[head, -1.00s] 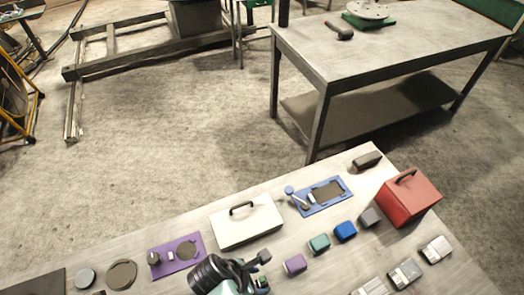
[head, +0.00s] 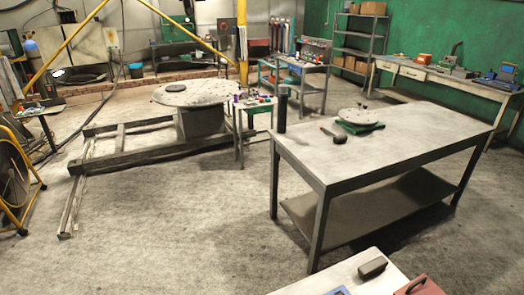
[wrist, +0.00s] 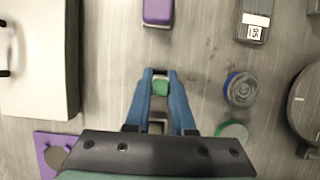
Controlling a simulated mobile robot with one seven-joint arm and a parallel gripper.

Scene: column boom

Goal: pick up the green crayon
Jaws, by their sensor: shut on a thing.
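My gripper (wrist: 160,75) shows in the wrist view with its two blue fingers close together. Between the fingertips is a small green piece (wrist: 160,88), which looks like the green crayon seen end-on. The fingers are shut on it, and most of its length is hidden. Whether it touches the grey tabletop below cannot be told. The head view does not show my gripper or the crayon.
Around my gripper are a white case (wrist: 35,60), a purple block (wrist: 157,12), a dark labelled block (wrist: 254,15), a blue-ringed round part (wrist: 240,90) and a green disc (wrist: 232,131). A steel table (head: 410,140) stands beyond the near worktop (head: 325,277).

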